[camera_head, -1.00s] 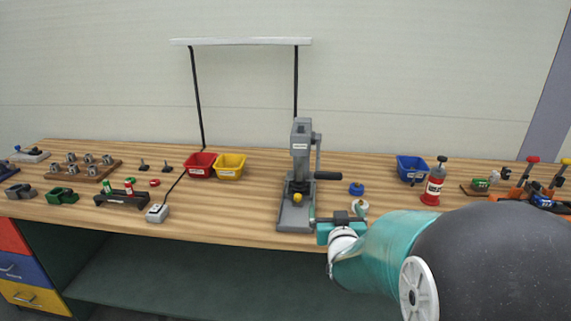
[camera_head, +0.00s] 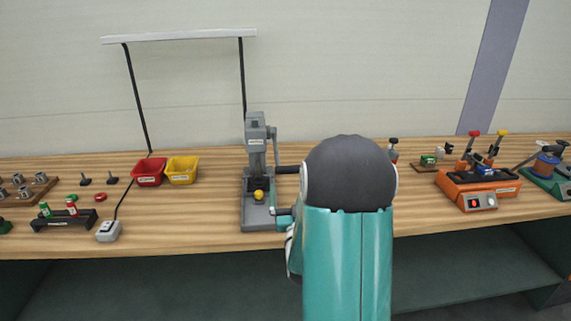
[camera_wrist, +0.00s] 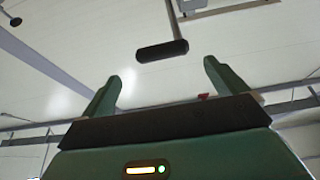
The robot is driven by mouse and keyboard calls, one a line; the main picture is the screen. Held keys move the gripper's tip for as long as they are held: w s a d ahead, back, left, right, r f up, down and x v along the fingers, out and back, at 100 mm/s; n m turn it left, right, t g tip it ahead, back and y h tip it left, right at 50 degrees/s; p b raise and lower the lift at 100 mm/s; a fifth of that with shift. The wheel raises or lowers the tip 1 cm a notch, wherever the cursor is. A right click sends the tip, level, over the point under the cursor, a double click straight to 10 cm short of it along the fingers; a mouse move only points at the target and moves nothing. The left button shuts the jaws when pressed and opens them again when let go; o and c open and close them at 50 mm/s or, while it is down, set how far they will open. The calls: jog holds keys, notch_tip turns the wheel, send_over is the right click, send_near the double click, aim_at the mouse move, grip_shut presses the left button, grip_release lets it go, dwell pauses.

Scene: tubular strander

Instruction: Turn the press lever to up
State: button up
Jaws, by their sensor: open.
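The grey press (camera_head: 256,175) stands upright on the bench in the head view, with a yellow knob low on its front. Its lever has a black handle (camera_head: 288,170) that points right, roughly level. In the wrist view the black handle (camera_wrist: 162,51) hangs on its grey rod (camera_wrist: 172,18) beyond the fingertips. My gripper (camera_wrist: 161,80) is open and empty in the wrist view. Its two green fingers point up toward the handle, one on each side below it, without visible contact. In the head view my arm hides most of the gripper, just right of the press base.
Red (camera_head: 149,172) and yellow (camera_head: 182,170) bins stand left of the press. An orange device (camera_head: 478,188) stands far right. My arm hides the bench right of the press. Bare wood lies in front of the bins.

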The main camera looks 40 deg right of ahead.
aim_at(291, 173)
jog(key=x, duration=0.9)
jog(key=shift+w+d, duration=0.2)
jog(key=shift+w, duration=0.15)
jog(key=shift+w+r, duration=0.1)
jog(key=shift+w, duration=0.05)
jog(key=shift+c, duration=0.5)
